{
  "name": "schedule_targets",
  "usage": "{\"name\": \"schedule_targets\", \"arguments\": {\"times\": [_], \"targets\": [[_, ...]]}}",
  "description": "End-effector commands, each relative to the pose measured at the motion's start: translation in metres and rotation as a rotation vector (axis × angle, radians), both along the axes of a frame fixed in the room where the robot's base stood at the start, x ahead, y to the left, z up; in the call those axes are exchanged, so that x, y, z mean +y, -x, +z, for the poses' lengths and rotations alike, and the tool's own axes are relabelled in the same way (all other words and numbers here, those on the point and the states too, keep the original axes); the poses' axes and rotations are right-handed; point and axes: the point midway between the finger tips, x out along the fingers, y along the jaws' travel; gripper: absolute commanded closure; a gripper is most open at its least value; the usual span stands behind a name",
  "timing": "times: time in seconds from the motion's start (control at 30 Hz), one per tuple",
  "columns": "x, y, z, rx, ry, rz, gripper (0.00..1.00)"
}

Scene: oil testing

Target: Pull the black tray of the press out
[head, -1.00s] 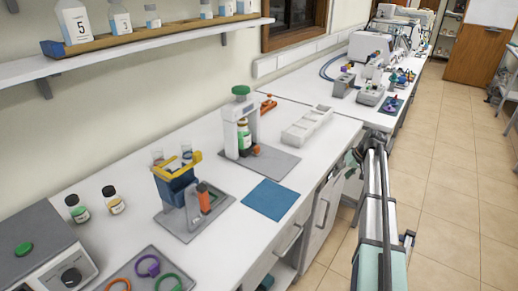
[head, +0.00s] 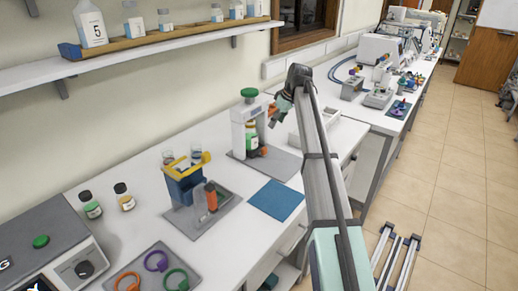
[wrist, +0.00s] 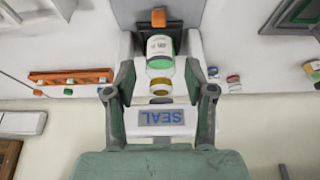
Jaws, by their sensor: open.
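The white press with a green knob (head: 247,105) stands on a grey mat in the head view. A green-labelled bottle (head: 251,137) is inside it, and an orange handle (head: 264,151) shows low at its front. In the wrist view the picture is inverted: the press's SEAL label (wrist: 160,117), the bottle (wrist: 160,50) and the black tray (wrist: 174,29) with its orange handle (wrist: 158,17) all show. My gripper (head: 274,121) is open and empty, in front of the press and above the handle. Its two fingers (wrist: 159,74) are spread, apart from the handle.
A blue cloth (head: 276,200) lies in front of the press mat. A blue-and-yellow holder (head: 183,183) stands to the left and a white tray (head: 318,122) behind my arm. An orange rack (wrist: 70,77) shows in the wrist view. The bench front edge lies to the right.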

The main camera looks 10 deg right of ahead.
Motion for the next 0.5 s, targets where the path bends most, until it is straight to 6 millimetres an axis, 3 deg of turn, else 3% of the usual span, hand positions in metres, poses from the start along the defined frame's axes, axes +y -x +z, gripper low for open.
{"name": "schedule_targets", "arguments": {"times": [0.17,0.5], "targets": [[0.005,-0.004,-0.016,0.002,0.0,-0.001,0.46],[0.021,-0.022,-0.075,0.002,-0.001,-0.002,0.46]]}}
